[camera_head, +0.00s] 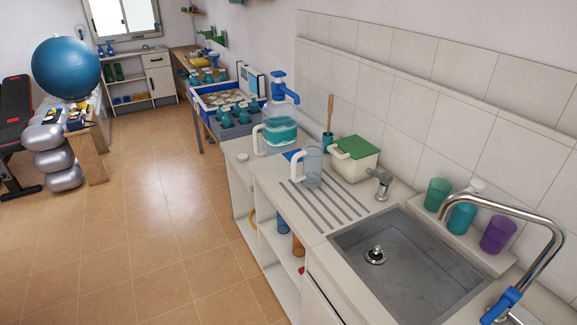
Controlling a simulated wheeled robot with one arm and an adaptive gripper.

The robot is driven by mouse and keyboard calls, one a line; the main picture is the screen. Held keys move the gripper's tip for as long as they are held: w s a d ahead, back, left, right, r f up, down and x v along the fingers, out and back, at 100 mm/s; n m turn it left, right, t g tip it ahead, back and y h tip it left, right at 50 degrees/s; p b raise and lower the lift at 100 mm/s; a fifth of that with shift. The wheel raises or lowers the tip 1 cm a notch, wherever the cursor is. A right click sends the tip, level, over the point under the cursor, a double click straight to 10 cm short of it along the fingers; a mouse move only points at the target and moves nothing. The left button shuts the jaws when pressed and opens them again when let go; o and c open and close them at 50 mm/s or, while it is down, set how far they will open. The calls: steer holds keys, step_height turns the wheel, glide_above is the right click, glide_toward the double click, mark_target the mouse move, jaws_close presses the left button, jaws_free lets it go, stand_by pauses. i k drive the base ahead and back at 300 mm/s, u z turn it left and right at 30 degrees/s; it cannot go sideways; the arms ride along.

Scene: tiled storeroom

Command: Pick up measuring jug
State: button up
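A clear, empty-looking jug with a pale handle on its left side, which looks like the measuring jug (314,168), stands upright on the grooved drainboard (322,207) left of the sink. A cream container with a green lid (355,148) stands close behind it to the right. My gripper is not in this view.
A large pump bottle of teal liquid (281,128) stands left of the jug. A brush in a teal holder (328,138) is behind it. The sink (405,265), chrome tap (535,222) and several cups are to the right. The tiled floor (150,235) at left is clear.

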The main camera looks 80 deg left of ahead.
mark_target(312, 154)
steer(key=u, duration=3)
steer(key=i, duration=0.7)
steer(key=u, duration=0.45)
steer(key=i, duration=0.8)
steer(key=z, duration=0.05)
